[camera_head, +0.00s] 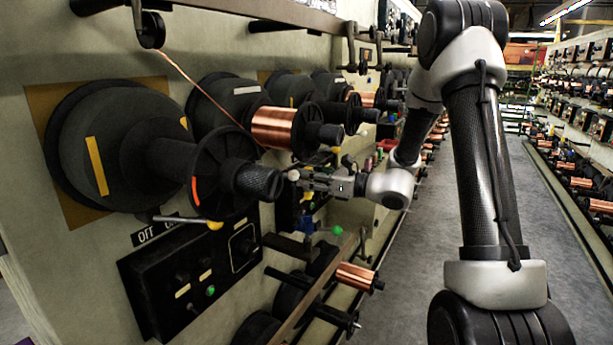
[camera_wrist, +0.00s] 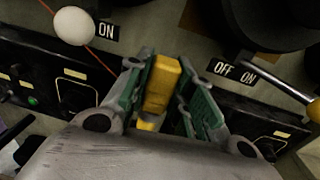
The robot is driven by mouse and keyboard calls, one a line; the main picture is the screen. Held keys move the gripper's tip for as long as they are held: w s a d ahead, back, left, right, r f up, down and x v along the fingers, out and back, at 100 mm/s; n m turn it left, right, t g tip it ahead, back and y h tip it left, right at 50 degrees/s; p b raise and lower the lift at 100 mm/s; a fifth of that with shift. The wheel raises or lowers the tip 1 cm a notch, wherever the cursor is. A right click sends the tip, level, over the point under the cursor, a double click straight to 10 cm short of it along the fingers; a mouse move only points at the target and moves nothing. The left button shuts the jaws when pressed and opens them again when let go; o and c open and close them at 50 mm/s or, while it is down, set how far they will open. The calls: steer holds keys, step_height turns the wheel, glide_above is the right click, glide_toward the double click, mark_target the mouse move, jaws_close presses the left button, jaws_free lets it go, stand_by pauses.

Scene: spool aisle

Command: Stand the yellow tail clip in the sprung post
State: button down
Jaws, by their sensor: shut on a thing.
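My gripper (camera_wrist: 160,92) is shut on the yellow tail clip (camera_wrist: 162,84), which stands out between the green-padded fingers in the wrist view. A smaller yellow part shows below it, close to the palm. In the head view my gripper (camera_head: 302,180) is in front of the machine wall, just right of the black hub of the nearest spool. The clip cannot be made out there. I cannot pick out the sprung post for certain in either view.
A large black spool (camera_head: 210,160) and a copper-wound spool (camera_head: 272,127) stick out from the wall near my gripper. A lever with a yellow knob (camera_head: 215,225) juts out above a black switch box (camera_head: 190,280). A white ball (camera_wrist: 74,25) is close at upper left. The aisle floor (camera_head: 400,290) is clear.

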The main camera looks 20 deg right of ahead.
mark_target(308, 199)
steer(key=shift+a, duration=0.1)
stand_by(0.3)
steer(key=shift+f, duration=3.6)
